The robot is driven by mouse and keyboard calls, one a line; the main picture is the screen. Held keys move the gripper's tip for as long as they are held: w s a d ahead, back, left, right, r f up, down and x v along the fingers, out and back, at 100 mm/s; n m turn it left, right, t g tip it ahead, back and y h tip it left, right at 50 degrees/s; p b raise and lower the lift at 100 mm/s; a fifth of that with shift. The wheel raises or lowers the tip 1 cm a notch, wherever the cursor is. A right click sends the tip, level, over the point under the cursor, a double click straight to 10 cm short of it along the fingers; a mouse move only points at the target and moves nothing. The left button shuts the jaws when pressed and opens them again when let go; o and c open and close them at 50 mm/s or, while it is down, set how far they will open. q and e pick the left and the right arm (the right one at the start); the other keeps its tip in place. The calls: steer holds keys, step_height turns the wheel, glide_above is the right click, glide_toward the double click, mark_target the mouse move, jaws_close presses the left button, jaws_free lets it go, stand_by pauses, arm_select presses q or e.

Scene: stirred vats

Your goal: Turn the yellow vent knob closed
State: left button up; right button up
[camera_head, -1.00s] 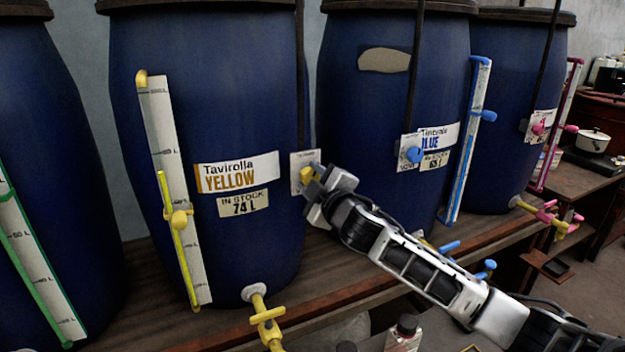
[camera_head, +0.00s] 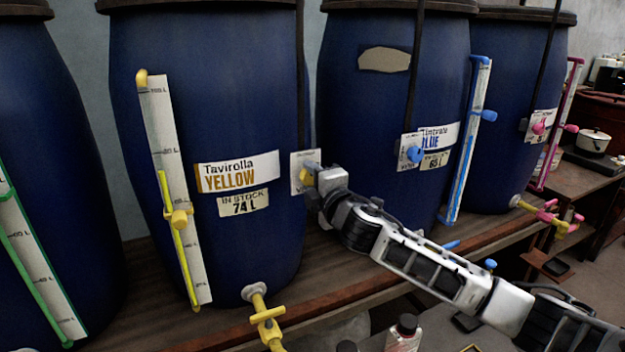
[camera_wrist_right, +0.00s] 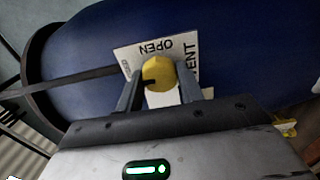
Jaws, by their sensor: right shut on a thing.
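The yellow vent knob (camera_wrist_right: 159,73) sits on a white plate (camera_wrist_right: 128,55) that reads "OPEN" and "VENT" in the right wrist view. A dark mark shows on the knob's left side. My right gripper (camera_wrist_right: 161,92) has a finger on each side of the knob and is shut on it. In the head view the right gripper (camera_head: 312,180) reaches the plate at the right side of the yellow vat (camera_head: 215,110), and it hides part of the knob (camera_head: 307,177). My left gripper is not in view.
The yellow vat carries a level gauge (camera_head: 165,130) and a bottom tap (camera_head: 267,315). A blue vat (camera_head: 370,110) with a blue knob (camera_head: 415,154) stands just right of my gripper. Bottles (camera_head: 405,330) stand below at the front.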

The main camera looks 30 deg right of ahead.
stand_by(0.3)
steer(key=o, duration=1)
arm_select(q)
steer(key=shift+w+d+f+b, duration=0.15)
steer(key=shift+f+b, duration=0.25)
steer(key=shift+b, duration=0.5)
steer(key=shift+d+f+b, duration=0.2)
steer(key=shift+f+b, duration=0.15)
steer(key=shift+b, duration=0.55)
arm_select(e)
steer(key=s, duration=1.6)
steer(key=shift+a, duration=0.45)
steer(key=shift+f, duration=0.1)
